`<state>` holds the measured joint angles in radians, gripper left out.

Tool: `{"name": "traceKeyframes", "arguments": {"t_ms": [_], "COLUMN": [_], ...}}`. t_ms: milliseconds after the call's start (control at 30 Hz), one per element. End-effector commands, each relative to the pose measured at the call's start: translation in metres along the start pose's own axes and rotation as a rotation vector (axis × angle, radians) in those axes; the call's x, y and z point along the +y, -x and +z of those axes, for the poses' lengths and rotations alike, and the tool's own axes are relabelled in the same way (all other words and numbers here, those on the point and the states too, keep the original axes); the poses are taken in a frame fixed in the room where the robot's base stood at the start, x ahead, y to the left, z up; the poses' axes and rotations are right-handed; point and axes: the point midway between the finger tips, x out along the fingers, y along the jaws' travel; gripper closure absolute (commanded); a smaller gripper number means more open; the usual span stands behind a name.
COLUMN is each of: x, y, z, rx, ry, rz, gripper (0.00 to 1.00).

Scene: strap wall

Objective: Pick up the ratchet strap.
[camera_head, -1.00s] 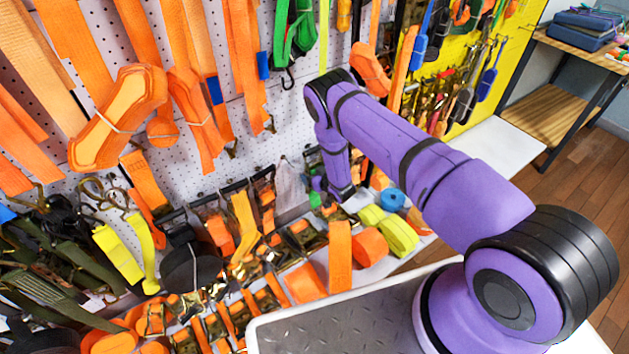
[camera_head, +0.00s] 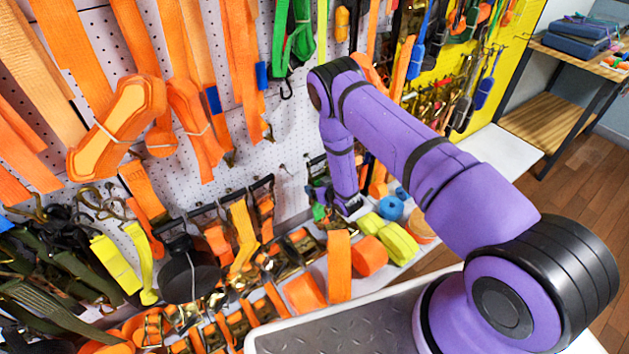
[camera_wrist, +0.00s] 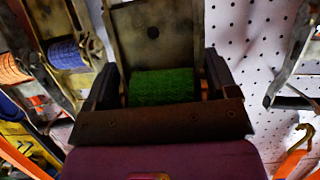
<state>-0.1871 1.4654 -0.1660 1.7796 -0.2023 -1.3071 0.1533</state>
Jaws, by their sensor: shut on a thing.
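The ratchet strap (camera_wrist: 160,87) shows in the wrist view as a worn metal ratchet frame with a roll of green webbing. My gripper (camera_wrist: 163,88) has one finger on each side of the green roll and is shut on it. The lower part of the strap is hidden behind the gripper body. In the head view, my gripper (camera_head: 345,206) is low in front of the pegboard, with a bit of green beside it. The grip itself is too small to make out there.
Metal ratchets with blue webbing (camera_wrist: 67,54) and orange webbing (camera_wrist: 12,68) hang close on the left in the wrist view. Another metal ratchet (camera_wrist: 293,55) is at right. Yellow rolls (camera_head: 398,243) and an orange roll (camera_head: 369,256) lie below my gripper on the shelf.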

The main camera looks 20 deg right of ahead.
Motion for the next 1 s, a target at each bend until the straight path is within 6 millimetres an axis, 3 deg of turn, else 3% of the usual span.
{"name": "traceKeyframes", "arguments": {"t_ms": [300, 500, 1000], "x": [-0.015, -0.021, -0.024], "y": [0.064, 0.089, 0.102], "z": [0.019, 0.027, 0.03], "rx": [0.0, 0.001, 0.003], "ry": [-0.001, 0.0, 0.001], "rz": [0.0, 0.0, 0.0], "gripper": [0.8, 0.8, 0.8]}}
